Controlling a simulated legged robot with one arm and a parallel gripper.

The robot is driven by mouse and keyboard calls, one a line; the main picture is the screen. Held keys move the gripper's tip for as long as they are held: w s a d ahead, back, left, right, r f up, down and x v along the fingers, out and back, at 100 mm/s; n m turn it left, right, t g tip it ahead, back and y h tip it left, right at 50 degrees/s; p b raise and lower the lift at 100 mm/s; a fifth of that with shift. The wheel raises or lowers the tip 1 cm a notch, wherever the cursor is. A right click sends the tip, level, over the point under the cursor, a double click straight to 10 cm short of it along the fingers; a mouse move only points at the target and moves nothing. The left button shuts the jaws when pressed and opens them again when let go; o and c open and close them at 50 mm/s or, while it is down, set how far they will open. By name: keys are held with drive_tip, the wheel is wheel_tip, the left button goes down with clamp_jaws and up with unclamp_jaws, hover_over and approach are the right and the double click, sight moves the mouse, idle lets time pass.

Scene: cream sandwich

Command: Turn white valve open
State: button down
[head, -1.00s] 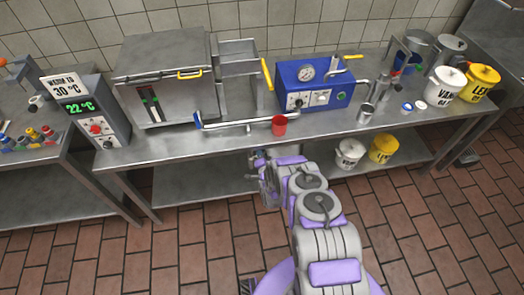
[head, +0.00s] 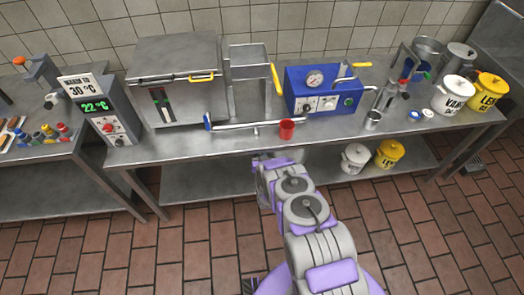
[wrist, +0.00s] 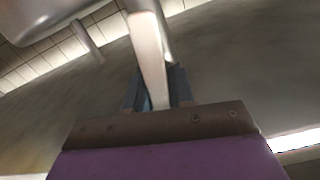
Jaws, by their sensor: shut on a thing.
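My gripper (head: 264,166) is at the front edge of the steel counter, below and left of the red cup (head: 287,130). In the wrist view, its dark fingers (wrist: 157,90) are closed around a pale, smooth bar (wrist: 149,58), which runs up to a larger metal part at the top. I cannot tell if this bar is the white valve. In the head view the fingertips and the bar are too small to make out.
A steel oven-like box (head: 178,85) and a temperature display (head: 95,107) stand to the left. White (head: 354,158) and yellow (head: 389,153) buckets sit on the lower shelf. The tiled floor is clear.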

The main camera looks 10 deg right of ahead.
drive_tip(key=shift+s+a+f+n, duration=0.25)
drive_tip(key=shift+a+n, duration=0.1)
drive_tip(key=shift+n, duration=0.25)
drive_tip(key=c, duration=1.3)
unclamp_jaws()
drive_tip(key=shift+w+f, duration=0.1)
drive_tip(key=shift+o, duration=1.3)
drive_tip(key=shift+w+r, duration=0.1)
drive_tip(key=shift+r, duration=0.15)
